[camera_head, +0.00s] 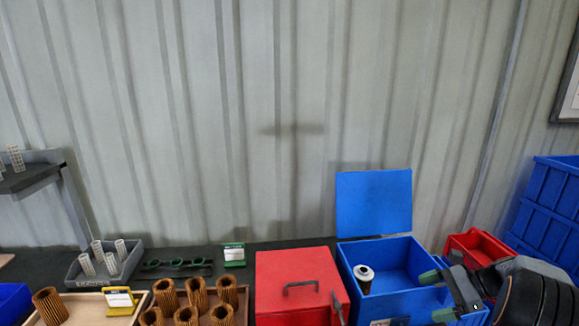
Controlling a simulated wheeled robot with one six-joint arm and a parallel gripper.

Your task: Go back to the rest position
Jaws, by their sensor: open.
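My gripper (438,296) is at the lower right, its green-tipped fingers apart and nothing between them. It points left, in front of or over the right part of an open blue box (400,252). The box's blue lid (374,203) is raised at the back. My arm covers part of the box's right side.
A red box (296,280) with a shut lid and handle stands left of the blue box. Pleated brown cartridges (196,292) fill a tray further left. A grey tray (128,268) holds pale cartridges. A red bin (470,240) and stacked blue crates (548,210) are at right.

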